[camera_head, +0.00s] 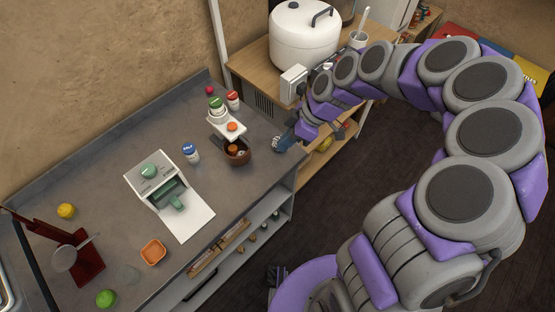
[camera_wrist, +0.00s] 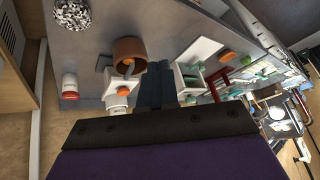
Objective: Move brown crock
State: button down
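The brown crock (camera_head: 240,158) stands on the grey counter near its right end, with small items showing at its mouth. In the wrist view the brown crock (camera_wrist: 130,48) is upper left of centre, beside a dark finger-like part of my gripper (camera_wrist: 156,88). My gripper (camera_head: 287,140) is to the right of the crock at the counter's right edge, apart from it. Its fingertips are small and partly hidden by my arm, so its opening is unclear. I see nothing clearly held.
Shaker jars with red and green lids (camera_head: 217,105) stand close behind the crock. A blue-and-white shaker (camera_head: 191,152) and a white scale-like device (camera_head: 170,195) are to its left. A wooden shelf unit with a white pot (camera_head: 304,38) is at the right. A speckled object (camera_wrist: 72,14) is near the crock.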

jog(key=s+d+r+m+h, duration=0.2)
jog(key=s+d+m, duration=0.3)
jog(key=s, duration=0.4)
jog(key=s+d+r+m+h, duration=0.2)
jog(key=s+d+r+m, duration=0.3)
jog(key=s+m, duration=0.2)
jog(key=s+d+r+m+h, duration=0.2)
jog(key=s+d+m, duration=0.3)
jog(key=s, duration=0.5)
jog(key=shift+s+r+m, duration=0.4)
jog(key=shift+r, duration=0.35)
jog(key=c, duration=1.8)
grip_release()
